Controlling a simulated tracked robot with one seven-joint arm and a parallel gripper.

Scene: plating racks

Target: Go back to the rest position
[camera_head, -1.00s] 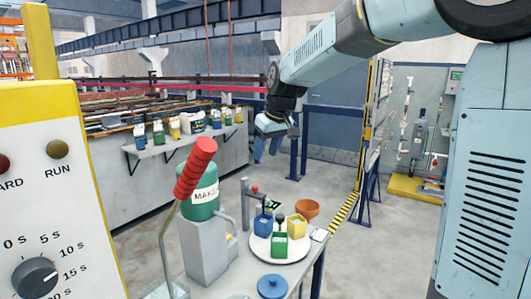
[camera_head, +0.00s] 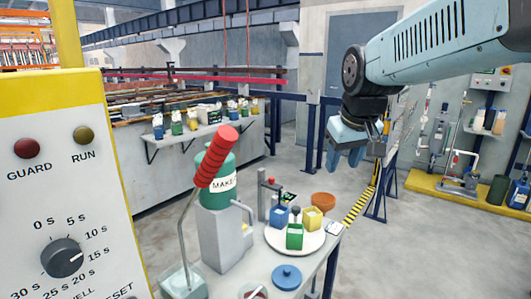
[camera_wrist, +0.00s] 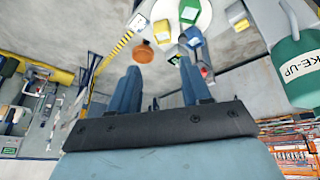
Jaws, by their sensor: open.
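My gripper (camera_head: 347,158) hangs in the air in the head view, to the right of and above the small bench, with its blue fingers pointing down. In the wrist view its two fingers (camera_wrist: 160,80) stand well apart with nothing between them. It touches nothing. My arm reaches in from the upper right.
A control panel (camera_head: 62,190) stands at left. Open floor lies right.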

